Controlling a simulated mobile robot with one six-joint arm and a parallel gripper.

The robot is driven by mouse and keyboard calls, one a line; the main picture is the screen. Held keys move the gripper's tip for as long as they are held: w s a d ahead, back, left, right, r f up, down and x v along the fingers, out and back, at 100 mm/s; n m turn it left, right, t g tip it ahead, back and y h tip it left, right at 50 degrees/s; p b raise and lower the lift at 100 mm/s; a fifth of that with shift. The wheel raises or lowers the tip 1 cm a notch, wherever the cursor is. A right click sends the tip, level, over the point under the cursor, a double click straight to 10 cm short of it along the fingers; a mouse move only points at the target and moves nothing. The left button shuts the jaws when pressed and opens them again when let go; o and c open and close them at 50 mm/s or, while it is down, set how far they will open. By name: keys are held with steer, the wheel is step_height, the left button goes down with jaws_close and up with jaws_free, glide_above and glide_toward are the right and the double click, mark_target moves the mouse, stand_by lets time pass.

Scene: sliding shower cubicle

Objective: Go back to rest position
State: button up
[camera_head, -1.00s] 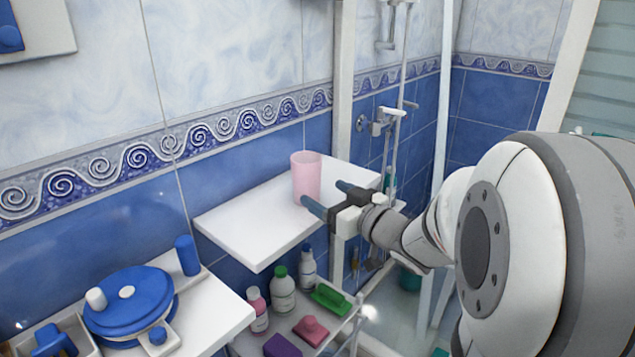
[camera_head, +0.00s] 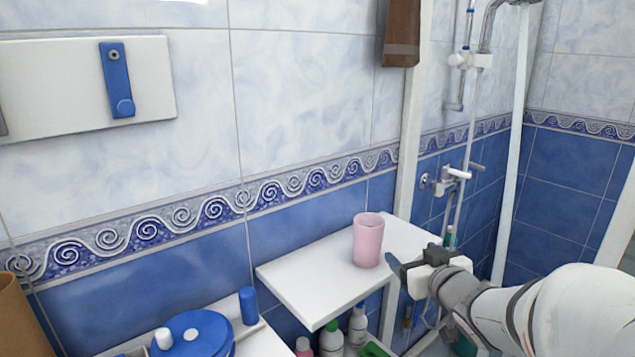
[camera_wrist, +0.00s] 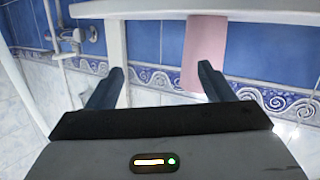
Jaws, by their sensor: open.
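A pink cup (camera_head: 368,242) stands upright on a white shelf (camera_head: 312,290) against the blue-tiled wall. My gripper (camera_head: 408,264) is to the right of the cup, beside the shelf's right part, with its fingers pointing left. In the wrist view my gripper (camera_wrist: 161,76) shows two dark fingers spread apart with nothing between them. That view is upside down: the cup (camera_wrist: 205,50) shows behind the right finger, apart from the palm. I cannot tell exactly how far the fingertips are from the cup.
Several bottles (camera_head: 331,340) stand below the shelf. A blue round lid (camera_head: 192,335) and a blue cylinder (camera_head: 248,306) are at lower left. A white post (camera_head: 410,120) and the shower fittings (camera_head: 458,173) rise behind my arm.

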steer(key=s+a+r+m+g+h+p, duration=0.1)
steer(key=s+g+p, duration=0.4)
steer(key=s, duration=0.5)
steer(key=s+a+r+m+g+h+p, duration=0.1)
steer(key=s+a+r+g+p, duration=0.2)
steer(key=s+a+g+p, duration=0.3)
steer(key=s+g, duration=0.1)
steer(key=s, duration=0.2)
steer(key=shift+s+m+g, duration=0.35)
steer(key=shift+m+g, duration=0.05)
